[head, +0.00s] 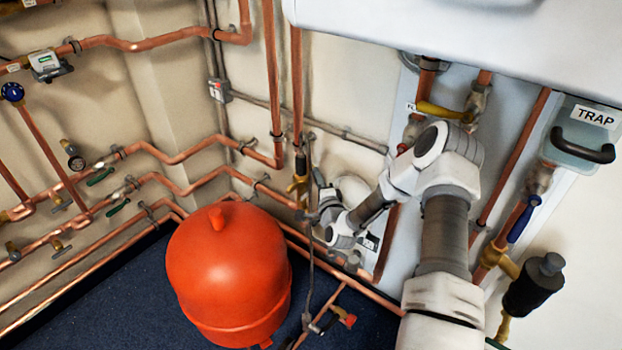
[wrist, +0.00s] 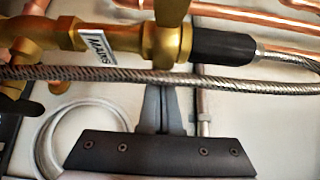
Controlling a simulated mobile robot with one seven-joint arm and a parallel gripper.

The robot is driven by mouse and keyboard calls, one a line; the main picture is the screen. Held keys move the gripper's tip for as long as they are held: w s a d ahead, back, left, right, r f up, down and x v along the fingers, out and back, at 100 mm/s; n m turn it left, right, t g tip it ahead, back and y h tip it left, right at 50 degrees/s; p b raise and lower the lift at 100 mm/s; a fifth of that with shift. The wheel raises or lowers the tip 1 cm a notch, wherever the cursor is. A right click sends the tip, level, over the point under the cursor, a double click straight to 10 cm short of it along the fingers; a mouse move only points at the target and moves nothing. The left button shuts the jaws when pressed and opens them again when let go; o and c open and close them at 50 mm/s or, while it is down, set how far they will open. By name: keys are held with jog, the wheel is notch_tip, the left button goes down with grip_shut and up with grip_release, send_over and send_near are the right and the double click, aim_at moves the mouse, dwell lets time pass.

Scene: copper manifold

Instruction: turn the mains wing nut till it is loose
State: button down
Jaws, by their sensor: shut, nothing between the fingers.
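The brass mains wing nut (wrist: 166,42) shows in the wrist view at top middle, with one wing pointing up. It sits between a brass valve body with a white MAINS label (wrist: 97,39) and a black hose end (wrist: 222,45). My gripper (wrist: 163,98) is shut and empty, its fingers pointing at the nut from below. A braided hose (wrist: 110,75) crosses between nut and fingers in the picture and hides the fingertips, so I cannot tell whether they touch the nut. In the head view, brass valve parts (head: 297,187) show left of my gripper (head: 318,207); the nut is unclear there.
A red tank (head: 226,272) stands on the blue floor left of my arm. Copper pipes (head: 185,155) run along the walls. A white unit (head: 460,30) hangs above, and a TRAP-labelled part (head: 594,117) is at right. A pale coiled hose (wrist: 50,135) lies left in the wrist view.

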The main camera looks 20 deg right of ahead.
jog(key=shift+w+a+b, duration=0.1)
jog(key=shift+w+b, duration=0.7)
jog(key=shift+b, duration=0.1)
dwell(0.8)
